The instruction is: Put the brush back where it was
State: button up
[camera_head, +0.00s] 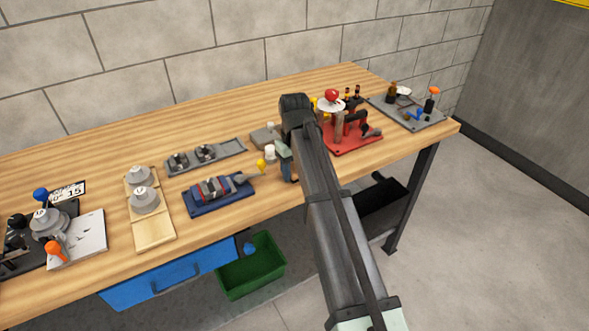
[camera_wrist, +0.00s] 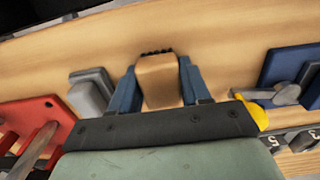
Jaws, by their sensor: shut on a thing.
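The brush (camera_wrist: 158,82) has a tan block-like body with short dark bristles at its far end. In the wrist view it sits between the two blue fingers of my gripper (camera_wrist: 158,70), which is shut on it. In the head view my gripper (camera_head: 290,170) is over the workbench near its front edge, between the blue fixture and the red fixture. The brush is not clearly visible there, and the wrist hides part of that area. I cannot tell whether the bristles touch the bench.
A grey block (camera_head: 266,137) lies behind. The red fixture (camera_head: 350,135) stands right. A green bin (camera_head: 250,275) is below the workbench (camera_head: 190,122). Bare wood shows around the brush.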

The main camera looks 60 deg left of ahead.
aim_at(294, 167)
jog(key=shift+f, duration=0.15)
jog(key=o, duration=1)
notch_tip(294, 167, up, 12)
jog(key=shift+r, duration=0.2)
